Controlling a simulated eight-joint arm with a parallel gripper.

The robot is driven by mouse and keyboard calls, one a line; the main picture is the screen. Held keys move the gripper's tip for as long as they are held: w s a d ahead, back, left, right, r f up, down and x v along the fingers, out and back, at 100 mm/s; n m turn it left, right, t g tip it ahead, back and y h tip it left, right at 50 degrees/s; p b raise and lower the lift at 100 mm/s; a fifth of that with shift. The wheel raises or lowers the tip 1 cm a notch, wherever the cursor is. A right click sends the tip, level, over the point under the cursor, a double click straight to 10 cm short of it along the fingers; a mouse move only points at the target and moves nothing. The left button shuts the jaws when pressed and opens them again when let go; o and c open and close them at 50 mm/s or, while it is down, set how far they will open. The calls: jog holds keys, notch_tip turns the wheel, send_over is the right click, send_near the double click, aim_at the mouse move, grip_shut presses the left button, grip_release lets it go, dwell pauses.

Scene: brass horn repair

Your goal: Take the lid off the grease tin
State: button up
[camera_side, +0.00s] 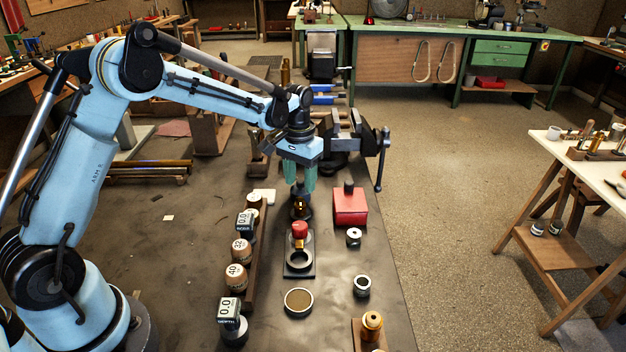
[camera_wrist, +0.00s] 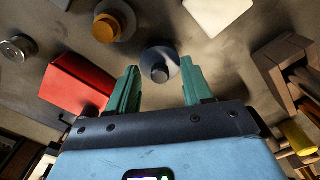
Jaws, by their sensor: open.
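My gripper (camera_side: 303,188) has two green fingers and is open, pointing down over the bench. Below it in the side view is a small dark bottle-like object with an amber part (camera_side: 300,208). In the wrist view, a grey disc with a dark knob (camera_wrist: 160,70) shows between the parted fingers (camera_wrist: 155,88), which do not appear to touch it. A shallow round tin (camera_side: 298,301) with a brown top and pale rim lies nearer the camera, well away from my gripper. It may be the grease tin; I cannot tell whether the brown is a lid or its contents.
A red box (camera_side: 350,205) stands right of my gripper; it also shows in the wrist view (camera_wrist: 72,88). Small round metal containers (camera_side: 353,237) (camera_side: 362,286) stand nearer the camera. A red-topped piece (camera_side: 299,231) stands between. Labelled round pieces (camera_side: 236,277) line the left.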

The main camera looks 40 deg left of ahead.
grip_shut()
